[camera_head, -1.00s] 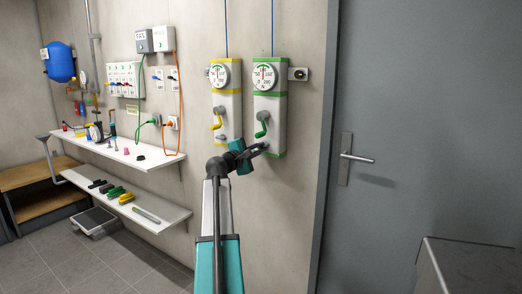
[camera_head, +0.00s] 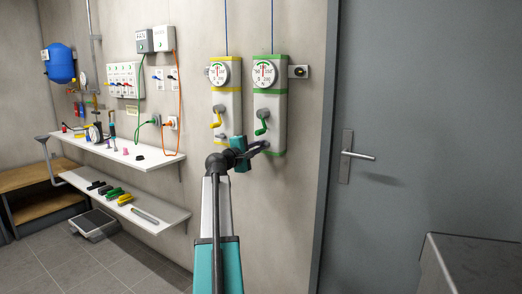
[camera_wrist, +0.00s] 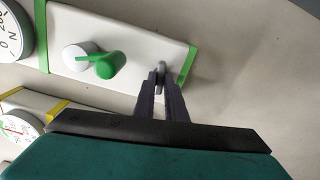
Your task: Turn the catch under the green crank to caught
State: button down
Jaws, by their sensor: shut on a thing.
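The green crank (camera_head: 262,122) is on the front of the green-banded white wall box (camera_head: 264,92). In the wrist view the green crank (camera_wrist: 108,62) has a white round hub beside it. The catch (camera_wrist: 160,69) is a small grey piece below the crank, near the box's green end band. My gripper (camera_wrist: 161,88) has its two dark fingers shut on the catch, one on each side. In the head view my gripper (camera_head: 263,147) reaches the lower part of the box and hides the catch there. Which way the catch points is hard to tell.
A yellow-banded box (camera_head: 227,100) with a yellow crank (camera_head: 216,119) stands close on the left. A grey door (camera_head: 400,230) with a handle is at the right. Two shelves with small items (camera_head: 140,164) are at the left. A grey block (camera_head: 470,265) is at lower right.

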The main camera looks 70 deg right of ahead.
jog(key=shift+w+r+m+b, duration=0.1)
jog(key=shift+w+m+b, duration=0.15)
jog(key=shift+m+b, duration=0.9)
jog(key=c, duration=1.9)
grip_release()
jog(key=shift+n, duration=0.25)
jog(key=shift+o, duration=1.1)
jog(key=shift+s+a, duration=0.1)
jog(key=v, duration=0.6)
jog(key=shift+a, duration=0.4)
